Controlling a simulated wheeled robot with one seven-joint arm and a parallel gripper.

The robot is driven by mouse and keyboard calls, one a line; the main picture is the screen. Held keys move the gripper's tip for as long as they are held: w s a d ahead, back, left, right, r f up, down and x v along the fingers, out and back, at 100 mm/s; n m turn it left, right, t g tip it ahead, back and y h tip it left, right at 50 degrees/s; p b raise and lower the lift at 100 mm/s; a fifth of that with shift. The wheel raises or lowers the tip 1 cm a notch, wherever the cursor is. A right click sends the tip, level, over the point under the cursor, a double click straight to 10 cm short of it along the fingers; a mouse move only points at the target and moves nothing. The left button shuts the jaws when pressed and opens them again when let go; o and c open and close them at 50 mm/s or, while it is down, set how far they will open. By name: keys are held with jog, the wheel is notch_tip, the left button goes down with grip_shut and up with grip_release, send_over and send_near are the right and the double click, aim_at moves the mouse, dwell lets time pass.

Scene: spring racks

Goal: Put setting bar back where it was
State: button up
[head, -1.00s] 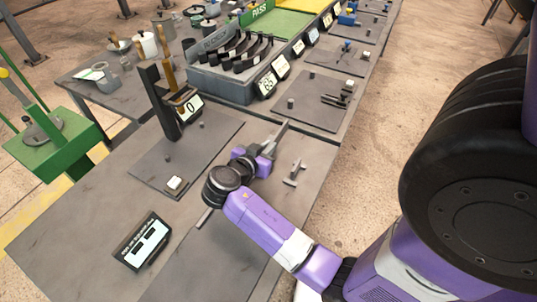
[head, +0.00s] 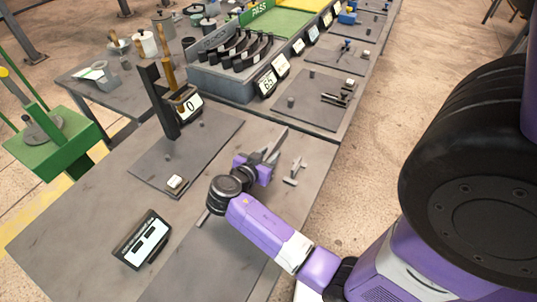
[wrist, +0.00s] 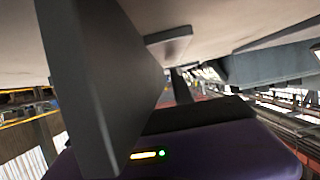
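The setting bar (head: 276,143) looks like a long, flat grey bar. It sticks out up and to the right from my gripper (head: 264,160) in the head view and crosses the wrist view as a large dark grey plate (wrist: 95,75). My gripper appears shut on it, though the fingertips are mostly hidden. The bar is low over the bench, and I cannot tell whether it touches. A small grey T-shaped piece (head: 294,172) is on the bench just right of my gripper. It also shows beyond the bar in the wrist view (wrist: 170,40).
A tilted display (head: 142,240) stands at the front. A grey bin (head: 222,84) of curved parts is behind.

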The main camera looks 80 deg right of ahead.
jog(key=shift+r, duration=0.1)
jog(key=shift+r, duration=0.15)
jog(key=b+v, duration=0.1)
jog(key=v, duration=1.1)
jog(key=shift+b, duration=0.4)
